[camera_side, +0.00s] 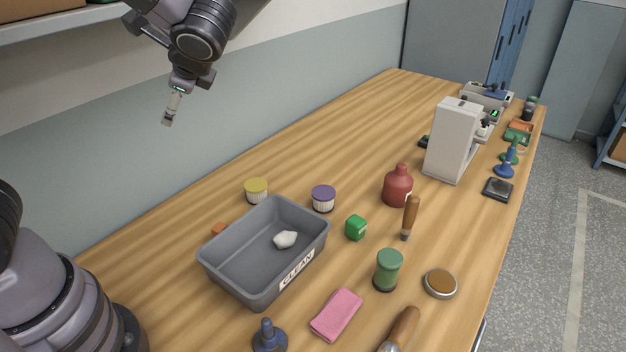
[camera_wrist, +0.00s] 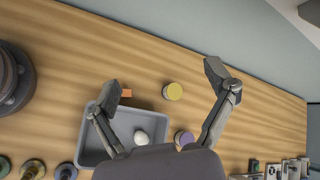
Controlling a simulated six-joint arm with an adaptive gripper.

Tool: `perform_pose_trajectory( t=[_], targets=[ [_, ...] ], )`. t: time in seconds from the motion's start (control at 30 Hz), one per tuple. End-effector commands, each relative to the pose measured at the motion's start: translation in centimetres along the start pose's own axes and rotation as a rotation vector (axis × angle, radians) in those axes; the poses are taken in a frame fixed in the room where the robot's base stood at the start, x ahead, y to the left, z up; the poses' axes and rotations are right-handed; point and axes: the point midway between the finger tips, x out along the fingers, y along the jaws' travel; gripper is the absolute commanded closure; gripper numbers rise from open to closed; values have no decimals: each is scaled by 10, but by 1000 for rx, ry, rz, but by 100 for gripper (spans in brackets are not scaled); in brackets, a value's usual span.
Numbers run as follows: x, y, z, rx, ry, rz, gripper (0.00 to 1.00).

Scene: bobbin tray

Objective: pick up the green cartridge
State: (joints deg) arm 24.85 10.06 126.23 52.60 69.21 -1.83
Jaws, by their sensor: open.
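A green block-shaped item (camera_side: 356,227) lies on the table just right of the grey tray. A taller green cylinder with a dark base (camera_side: 388,270) stands upright nearer the front. I cannot tell for certain which of the two is the cartridge. Neither shows clearly in the wrist view. My gripper (camera_side: 170,110) hangs high above the back left of the table, well away from both. In the wrist view its two fingers (camera_wrist: 162,81) are spread wide with nothing between them.
The grey tray (camera_side: 228,284), labelled CLEAN, holds a white lump (camera_side: 285,239). Yellow-lidded (camera_side: 256,190) and purple-lidded (camera_side: 323,198) jars stand behind it. A red bottle (camera_side: 398,187), wooden-handled tool (camera_side: 411,216), pink cloth (camera_side: 337,315) and round tin (camera_side: 440,283) surround the green items.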

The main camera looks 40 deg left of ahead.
Motion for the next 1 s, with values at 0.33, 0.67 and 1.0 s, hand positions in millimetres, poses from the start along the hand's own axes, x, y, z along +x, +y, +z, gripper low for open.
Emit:
perform_pose_trajectory(
  t=[0.33,0.67,1.0],
  targets=[
    [-19,16,-206,652,-158,-708,16],
    [-40,168,-366,1074,-60,-1375,16],
    [-37,216,-402,1164,8,-1551,16]
  ],
)
